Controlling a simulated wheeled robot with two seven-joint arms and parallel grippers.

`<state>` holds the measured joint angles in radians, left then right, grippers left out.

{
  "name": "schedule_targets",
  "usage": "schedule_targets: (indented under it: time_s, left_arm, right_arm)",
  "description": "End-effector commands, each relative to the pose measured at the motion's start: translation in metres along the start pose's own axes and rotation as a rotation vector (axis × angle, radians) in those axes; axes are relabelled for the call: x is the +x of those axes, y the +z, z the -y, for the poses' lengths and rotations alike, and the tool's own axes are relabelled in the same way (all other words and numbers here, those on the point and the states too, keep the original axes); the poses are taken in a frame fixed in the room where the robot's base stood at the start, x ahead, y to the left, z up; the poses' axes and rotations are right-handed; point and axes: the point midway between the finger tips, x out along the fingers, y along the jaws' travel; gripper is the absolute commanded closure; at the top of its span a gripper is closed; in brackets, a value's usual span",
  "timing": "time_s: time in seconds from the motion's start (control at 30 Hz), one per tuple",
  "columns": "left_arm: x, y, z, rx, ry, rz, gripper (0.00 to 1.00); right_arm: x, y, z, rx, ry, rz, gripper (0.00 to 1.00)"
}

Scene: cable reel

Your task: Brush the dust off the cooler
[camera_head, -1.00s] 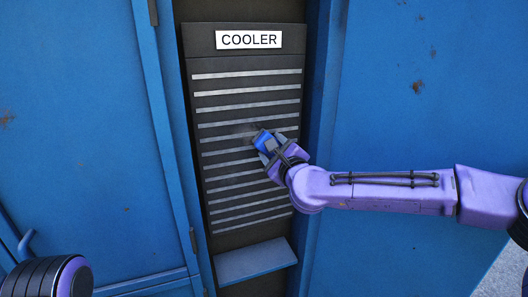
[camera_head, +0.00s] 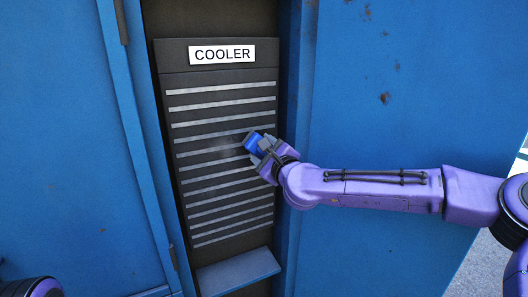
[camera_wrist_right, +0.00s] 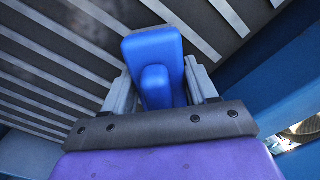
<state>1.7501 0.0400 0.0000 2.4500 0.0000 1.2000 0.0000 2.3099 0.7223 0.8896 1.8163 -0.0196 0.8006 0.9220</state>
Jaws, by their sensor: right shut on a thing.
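The cooler (camera_head: 222,215) is a dark upright panel with pale horizontal slats and a white "COOLER" label (camera_head: 222,52), set in a blue cabinet. A faint greyish dust patch (camera_head: 212,138) shows on its slats, left of my right gripper. My right gripper (camera_head: 262,150) is shut on a blue brush-like tool, at the cooler's right side around mid-height. In the right wrist view the blue tool (camera_wrist_right: 153,62) sits between the grey fingers, its far end toward the slats. Its bristles are hidden, and I cannot tell whether it touches the slats. My left gripper is out of view.
A blue ledge (camera_head: 238,272) juts out below the cooler. Blue cabinet panels stand on both sides, the right one (camera_head: 420,90) with rusty spots. A raised blue frame edge (camera_head: 297,110) runs close to the cooler's right side.

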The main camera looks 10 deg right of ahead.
Motion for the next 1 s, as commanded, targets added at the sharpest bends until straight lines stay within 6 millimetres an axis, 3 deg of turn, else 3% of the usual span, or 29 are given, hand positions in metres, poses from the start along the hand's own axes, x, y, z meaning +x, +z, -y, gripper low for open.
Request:
schedule_targets:
  time_s: [0.23, 1.0]
  left_arm:
    - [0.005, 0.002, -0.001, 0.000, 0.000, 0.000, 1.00]
    - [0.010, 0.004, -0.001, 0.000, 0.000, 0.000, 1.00]
  right_arm:
    - [-0.001, 0.018, -0.019, -0.004, 0.002, 0.004, 0.67]
    - [0.000, 0.056, -0.053, -0.002, 0.002, 0.003, 0.67]
